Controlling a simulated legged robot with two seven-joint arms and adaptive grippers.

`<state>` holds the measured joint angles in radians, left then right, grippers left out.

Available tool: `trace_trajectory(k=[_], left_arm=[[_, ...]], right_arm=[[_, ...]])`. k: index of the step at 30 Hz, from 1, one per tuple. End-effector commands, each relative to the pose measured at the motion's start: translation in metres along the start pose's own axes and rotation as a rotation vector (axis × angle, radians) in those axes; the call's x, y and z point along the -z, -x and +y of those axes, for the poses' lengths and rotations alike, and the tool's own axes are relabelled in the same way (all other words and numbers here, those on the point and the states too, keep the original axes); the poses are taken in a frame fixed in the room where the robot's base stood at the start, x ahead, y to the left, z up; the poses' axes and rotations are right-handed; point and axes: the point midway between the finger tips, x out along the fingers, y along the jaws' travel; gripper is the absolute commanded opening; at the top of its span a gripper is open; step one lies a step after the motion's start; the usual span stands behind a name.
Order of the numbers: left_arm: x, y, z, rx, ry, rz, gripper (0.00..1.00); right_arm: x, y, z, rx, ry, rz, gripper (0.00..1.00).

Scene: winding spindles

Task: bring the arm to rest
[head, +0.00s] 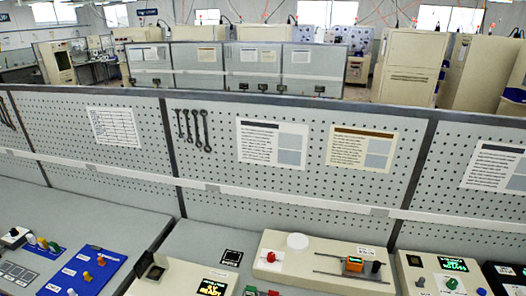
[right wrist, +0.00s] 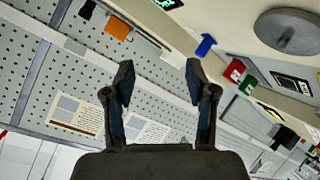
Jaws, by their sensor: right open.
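My right gripper (right wrist: 159,85) is open in the right wrist view, with nothing between its two dark fingers. The pegboard wall and part of the bench equipment lie beyond the fingers, and the picture is strongly tilted. Neither gripper shows in the head view. In the right wrist view a grey disc (right wrist: 290,33) is at the upper right and an orange block (right wrist: 118,28) at the upper left.
A grey pegboard (head: 230,187) with papers and hanging wrenches (head: 194,130) runs behind the bench. A blue panel with knobs (head: 97,268) is at the left. Bare bench (head: 110,217) shows between them.

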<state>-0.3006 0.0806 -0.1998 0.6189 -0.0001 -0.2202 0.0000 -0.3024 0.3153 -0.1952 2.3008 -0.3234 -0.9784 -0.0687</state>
Motion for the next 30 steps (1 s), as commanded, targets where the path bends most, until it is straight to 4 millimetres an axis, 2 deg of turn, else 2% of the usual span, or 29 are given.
trace_trajectory(k=[1, 3, 6, 9, 15, 18, 23, 26, 29, 30], left_arm=[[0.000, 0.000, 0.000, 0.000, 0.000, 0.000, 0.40], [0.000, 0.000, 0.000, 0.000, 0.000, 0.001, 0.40], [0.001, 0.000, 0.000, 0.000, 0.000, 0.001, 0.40], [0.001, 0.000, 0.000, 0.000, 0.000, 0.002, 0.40], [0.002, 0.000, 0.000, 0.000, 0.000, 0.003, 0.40], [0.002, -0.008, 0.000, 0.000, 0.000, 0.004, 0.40], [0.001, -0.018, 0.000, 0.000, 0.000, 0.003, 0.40], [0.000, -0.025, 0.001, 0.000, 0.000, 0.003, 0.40], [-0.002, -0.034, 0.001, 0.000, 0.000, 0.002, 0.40], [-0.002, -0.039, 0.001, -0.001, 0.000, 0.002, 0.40]], right_arm=[[-0.024, 0.014, -0.018, 0.062, -0.072, -0.100, 0.56], [-0.050, 0.031, -0.039, 0.134, -0.144, -0.215, 0.56], [-0.077, 0.056, -0.064, 0.221, -0.222, -0.351, 0.56], [-0.098, 0.082, -0.086, 0.300, -0.283, -0.469, 0.56], [-0.127, 0.137, -0.121, 0.442, -0.377, -0.674, 0.56], [-0.151, 0.110, -0.142, 0.444, -0.369, -0.685, 0.56], [-0.189, 0.076, -0.176, 0.451, -0.362, -0.702, 0.56], [-0.220, 0.054, -0.202, 0.457, -0.357, -0.716, 0.56], [-0.261, 0.033, -0.234, 0.465, -0.350, -0.734, 0.56], [-0.282, 0.024, -0.250, 0.469, -0.347, -0.743, 0.56]])
